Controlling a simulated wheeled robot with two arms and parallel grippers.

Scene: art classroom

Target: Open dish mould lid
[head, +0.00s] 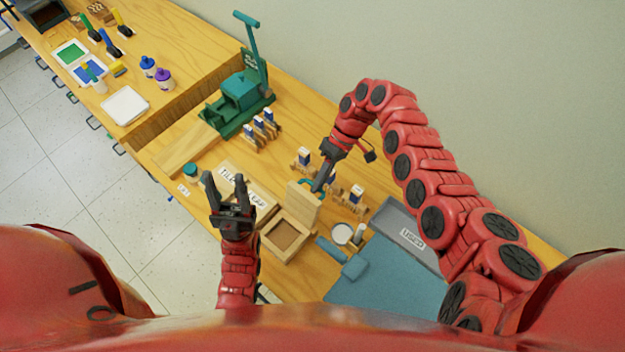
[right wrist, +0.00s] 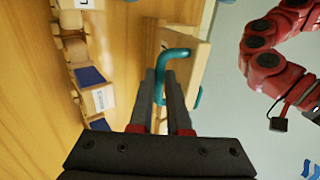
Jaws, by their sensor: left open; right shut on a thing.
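The dish mould (head: 267,240) is a square wooden box with a brown recess, on the table in front of me. Its wooden lid (head: 303,207) stands raised at the box's far edge, so the recess shows. The lid has a teal handle (right wrist: 181,54), which also shows in the head view (head: 306,183). My right gripper (head: 317,188) is shut on this handle; its fingers (right wrist: 165,85) close around the teal bar in the right wrist view. My left gripper (head: 227,184) is open and empty, left of the mould and above the table.
A labelled wooden tray (head: 230,174) lies behind my left gripper. A white round dish (head: 342,234), a teal mat (head: 385,280) and a grey tray (head: 392,222) lie to the right. A green press (head: 240,92) stands further back.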

